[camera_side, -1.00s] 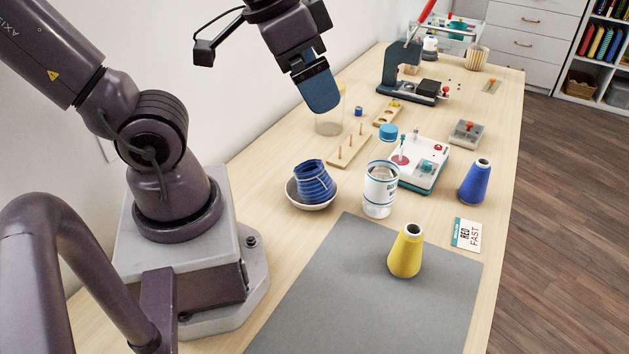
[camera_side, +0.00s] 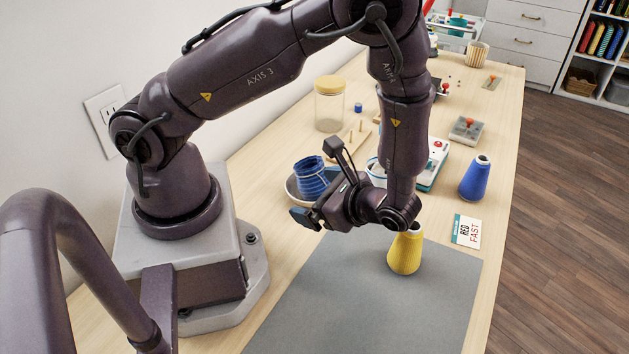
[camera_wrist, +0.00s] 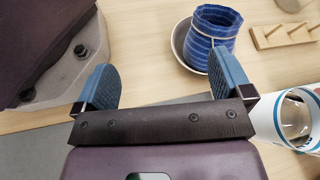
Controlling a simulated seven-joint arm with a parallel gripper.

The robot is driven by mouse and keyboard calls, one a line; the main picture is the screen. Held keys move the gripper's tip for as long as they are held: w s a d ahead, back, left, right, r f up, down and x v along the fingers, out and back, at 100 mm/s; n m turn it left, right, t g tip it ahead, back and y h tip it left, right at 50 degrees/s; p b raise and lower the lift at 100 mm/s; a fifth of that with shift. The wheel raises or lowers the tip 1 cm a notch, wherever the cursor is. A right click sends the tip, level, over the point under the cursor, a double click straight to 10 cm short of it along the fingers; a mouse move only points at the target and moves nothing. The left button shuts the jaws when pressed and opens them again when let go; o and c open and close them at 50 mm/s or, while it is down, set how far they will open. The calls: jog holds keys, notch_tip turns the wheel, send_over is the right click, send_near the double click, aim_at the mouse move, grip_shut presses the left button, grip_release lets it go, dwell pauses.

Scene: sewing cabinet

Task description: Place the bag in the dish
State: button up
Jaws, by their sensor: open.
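The blue striped bag (camera_side: 311,176) stands in the shallow dish (camera_side: 291,190), leaning a little to one side. In the wrist view the bag (camera_wrist: 212,27) sits inside the dish (camera_wrist: 178,45), just beyond my right fingertip. My gripper (camera_wrist: 160,78) is open with nothing between its blue fingers. In the side view my gripper (camera_side: 303,216) is low beside the dish, on its near side. The lower part of the dish is partly hidden by my arm in the side view.
A white labelled jar (camera_wrist: 292,118) is close to my right finger. A yellow cone (camera_side: 405,253) stands on the grey mat (camera_side: 350,300). A blue cone (camera_side: 475,180), a card (camera_side: 466,231) and a lidded jar (camera_side: 329,104) stand around. The near mat is mostly clear.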

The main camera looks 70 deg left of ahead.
aim_at(315, 171)
jog(key=a+f+m+y, duration=0.1)
jog(key=f+y, duration=0.1)
jog(key=a+f+m+y, duration=0.1)
jog(key=y, duration=0.1)
jog(key=shift+w+a+m+t, duration=0.3)
jog(key=shift+a+t, duration=0.05)
jog(key=shift+t, duration=0.05)
jog(key=w+m+y, duration=0.1)
jog(key=w+a+t, duration=0.1)
jog(key=shift+w+a+m+t+y, duration=0.15)
jog(key=shift+w+m+t+y, duration=0.15)
jog(key=shift+w+m+y, duration=0.1)
jog(key=shift+w+r+y, duration=0.25)
jog(key=shift+r+y, duration=0.05)
jog(key=shift+s+a+r, duration=0.1)
jog(key=shift+a, duration=0.35)
jog(key=x, duration=0.6)
jog(key=shift+s+a+f, duration=0.2)
jog(key=shift+s+a, duration=0.05)
jog(key=c, duration=1)
jog(key=shift+r, duration=0.1)
jog(key=shift+c, duration=0.2)
